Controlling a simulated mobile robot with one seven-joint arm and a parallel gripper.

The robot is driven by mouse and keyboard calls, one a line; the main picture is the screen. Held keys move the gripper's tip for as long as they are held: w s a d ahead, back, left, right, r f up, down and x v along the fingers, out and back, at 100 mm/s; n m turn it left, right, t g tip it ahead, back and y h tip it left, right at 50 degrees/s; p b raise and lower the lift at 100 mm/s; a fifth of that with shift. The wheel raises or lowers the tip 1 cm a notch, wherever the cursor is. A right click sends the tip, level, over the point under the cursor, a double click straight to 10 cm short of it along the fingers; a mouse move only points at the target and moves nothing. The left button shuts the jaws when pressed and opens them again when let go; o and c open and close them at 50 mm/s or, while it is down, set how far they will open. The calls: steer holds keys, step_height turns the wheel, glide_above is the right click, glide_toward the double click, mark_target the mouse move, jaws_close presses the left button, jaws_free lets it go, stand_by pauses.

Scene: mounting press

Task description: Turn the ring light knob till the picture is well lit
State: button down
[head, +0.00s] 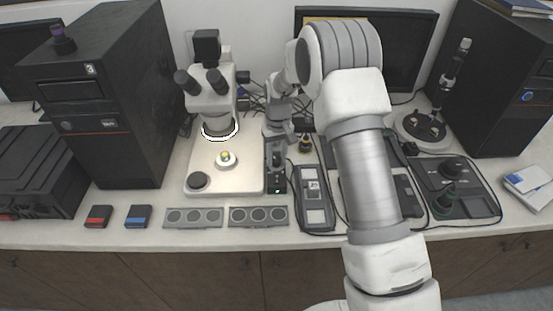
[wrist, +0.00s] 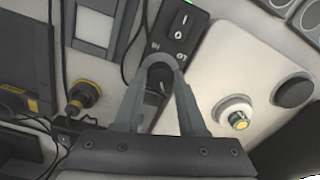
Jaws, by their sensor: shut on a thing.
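The ring light (head: 220,133) glows white under the microscope (head: 207,97). Its small black control box (head: 277,185) stands just right of the microscope base. In the wrist view the box (wrist: 182,27) shows a rocker switch and a green lamp. My gripper (head: 276,158) points down over the box; in the wrist view its fingers (wrist: 160,66) are shut on the dark ring light knob (wrist: 156,84), one on each side. The knob is partly hidden by the fingers. The monitor (head: 408,50) is mostly behind my arm; a yellow-brown patch shows at its upper left, the rest looks dark.
A sample on a white holder (head: 226,160) sits on the microscope base (head: 200,178). A black device with a grey plate (head: 314,212) lies close right of the box. A yellow-and-black knob (wrist: 83,95) is nearby. Grey trays (head: 258,217) line the front; cables run behind.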

mark_target(278, 160)
steer(key=m+b, duration=0.1)
steer(key=m, duration=0.5)
steer(key=shift+m, duration=0.4)
stand_by(0.3)
steer(key=shift+c, duration=2.4)
jaws_free()
step_height(278, 160, up, 17)
steer(key=shift+d+r, duration=0.2)
steer(key=shift+d, duration=0.05)
